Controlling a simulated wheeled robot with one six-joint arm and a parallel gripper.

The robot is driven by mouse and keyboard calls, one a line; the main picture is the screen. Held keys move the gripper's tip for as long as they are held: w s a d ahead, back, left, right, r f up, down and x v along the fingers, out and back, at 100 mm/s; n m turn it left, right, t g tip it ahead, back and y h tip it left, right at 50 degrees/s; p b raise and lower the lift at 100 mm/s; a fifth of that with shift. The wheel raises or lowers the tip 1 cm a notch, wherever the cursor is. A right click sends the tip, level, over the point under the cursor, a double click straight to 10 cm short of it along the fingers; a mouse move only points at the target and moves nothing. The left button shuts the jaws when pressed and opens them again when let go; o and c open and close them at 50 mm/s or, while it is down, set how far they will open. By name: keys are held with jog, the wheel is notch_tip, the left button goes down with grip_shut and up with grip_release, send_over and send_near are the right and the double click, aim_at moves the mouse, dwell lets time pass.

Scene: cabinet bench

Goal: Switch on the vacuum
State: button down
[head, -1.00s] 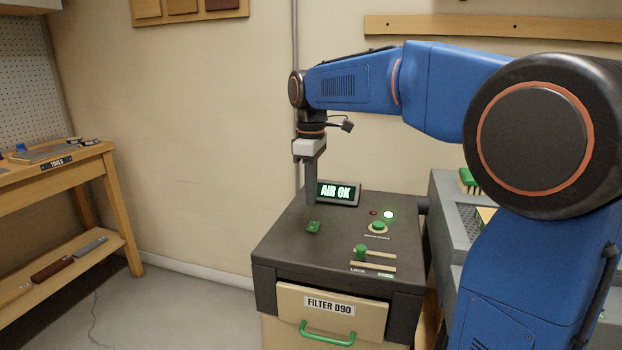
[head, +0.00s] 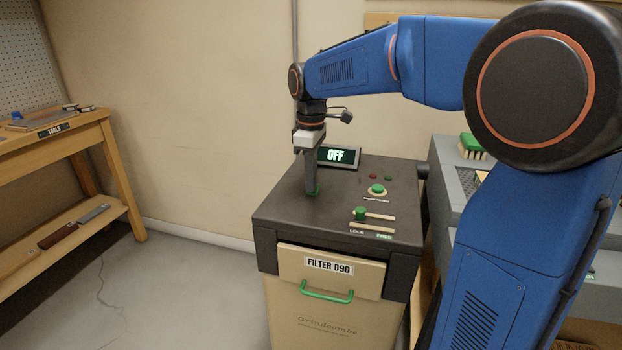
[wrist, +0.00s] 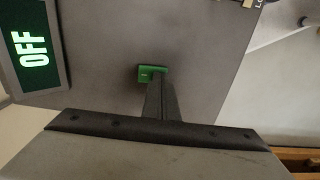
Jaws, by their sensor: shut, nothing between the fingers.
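The vacuum is a dark-topped cabinet (head: 290,228) with a beige front. Its display (head: 338,156) reads OFF, and the display also shows in the wrist view (wrist: 32,48). A small green rocker switch (head: 317,190) sits on the top near the back left; in the wrist view the green switch (wrist: 146,71) is partly hidden by my fingers. My gripper (head: 312,192) points down with its fingers shut and empty, its tips at the switch. Whether the tips press on it or just hover cannot be told.
A green round button (head: 377,189) and two unlit lamps (head: 381,177) are on the right of the top. A green slider (head: 360,213) stands at the LOCK end of its slot. A drawer labelled FILTER D90 (head: 329,267) is below. A wooden bench (head: 60,150) stands at left.

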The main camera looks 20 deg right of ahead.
jog(key=shift+w+d+f, duration=0.1)
jog(key=shift+w, duration=0.05)
jog(key=shift+w+d+r, duration=0.2)
jog(key=shift+w+d, duration=0.15)
jog(key=shift+w, duration=0.15)
jog(key=shift+r, duration=0.1)
dwell(0.3)
notch_tip(320, 180, up, 14)
dwell(0.6)
jog(key=f, duration=0.9)
jog(key=s+a+f, duration=0.1)
jog(key=f, duration=0.4)
jog(key=shift+f, duration=0.15)
